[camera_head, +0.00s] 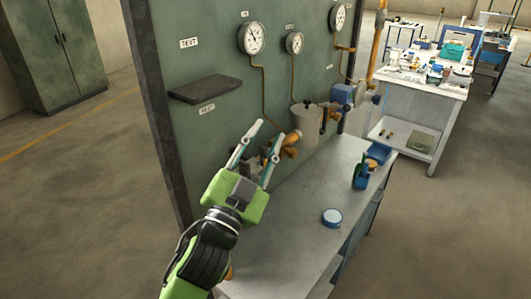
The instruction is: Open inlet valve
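A dark green test panel (215,55) carries gauges, pipes and brass fittings. A brass valve fitting (291,146) sits low on the panel, just right of my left gripper's fingers. A blue valve-like part (342,96) sits farther right at the panel's edge. Labels are too small to tell which one is the inlet valve. My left gripper (269,130) is open and appears empty, its two fingers apart and pointing up in front of the lower pipework. The fingers partly hide the fittings behind them; I cannot tell whether they touch. My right gripper is not in view.
A grey pot (306,122) hangs by the panel. A dark shelf (206,88) juts out at left. The grey bench (290,222) below holds a round blue-rimmed lid (332,217) and a blue holder (363,174). A cluttered white table (425,83) stands behind; the floor at left is clear.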

